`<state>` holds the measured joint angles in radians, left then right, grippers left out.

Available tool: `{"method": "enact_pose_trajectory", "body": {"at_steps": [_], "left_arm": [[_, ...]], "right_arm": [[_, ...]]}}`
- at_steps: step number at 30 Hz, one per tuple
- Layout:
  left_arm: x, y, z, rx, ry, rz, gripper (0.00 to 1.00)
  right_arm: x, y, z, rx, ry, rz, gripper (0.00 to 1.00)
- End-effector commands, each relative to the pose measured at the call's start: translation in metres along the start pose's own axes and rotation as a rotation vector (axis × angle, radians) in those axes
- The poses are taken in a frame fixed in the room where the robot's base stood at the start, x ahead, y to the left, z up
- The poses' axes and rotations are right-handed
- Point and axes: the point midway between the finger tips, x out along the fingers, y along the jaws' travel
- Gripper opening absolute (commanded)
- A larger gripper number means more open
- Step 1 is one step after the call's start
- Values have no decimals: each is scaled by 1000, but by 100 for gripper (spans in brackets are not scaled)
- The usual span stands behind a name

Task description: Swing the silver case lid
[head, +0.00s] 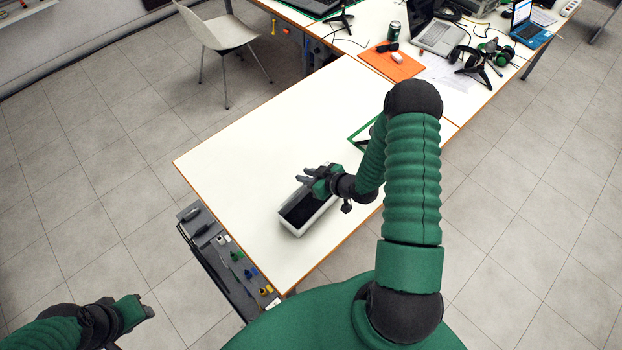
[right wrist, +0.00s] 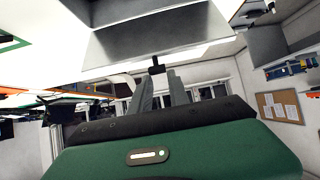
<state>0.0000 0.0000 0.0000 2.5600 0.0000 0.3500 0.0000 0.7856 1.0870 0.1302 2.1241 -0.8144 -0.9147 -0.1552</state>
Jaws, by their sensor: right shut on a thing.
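The silver case (head: 297,230) sits on the white table, with a pale rim around a dark inside. My right gripper (head: 304,176) is over its far end. In the right wrist view a flat grey panel, seemingly the case lid (right wrist: 165,36), fills the top middle, with a small black tab (right wrist: 157,66) at its lower edge. My right fingers (right wrist: 160,88) are shut on this tab. In the head view the gripper and arm partly hide the lid, so its exact angle is unclear. My left gripper (head: 142,309) is low at the left, away from the table; its jaw opening is unclear.
The white table (head: 235,165) is clear left of the case. A green-edged item (head: 361,131) lies behind my right arm. Laptops, a can (head: 393,31), an orange mat (head: 391,64) and headphones stand farther back. A grey tool rack (head: 228,262) hangs at the table's near-left edge. A chair (head: 224,34) stands beyond.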

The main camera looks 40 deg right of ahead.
Motion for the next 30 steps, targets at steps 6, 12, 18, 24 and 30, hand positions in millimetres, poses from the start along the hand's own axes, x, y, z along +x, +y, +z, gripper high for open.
{"method": "enact_pose_trajectory", "body": {"at_steps": [6,12,18,24,30], "left_arm": [[0,0,0,0,0,0,36],[1,0,0,0,0,0,36],[4,0,1,0,0,0,36],[4,0,1,0,0,0,36],[4,0,1,0,0,0,36]], "right_arm": [[0,0,-2,-2,6,1,0],[7,1,-8,-4,7,1,0],[21,0,-19,-3,4,-1,0],[26,1,-24,0,2,1,0],[26,1,-24,0,1,0,6]]}}
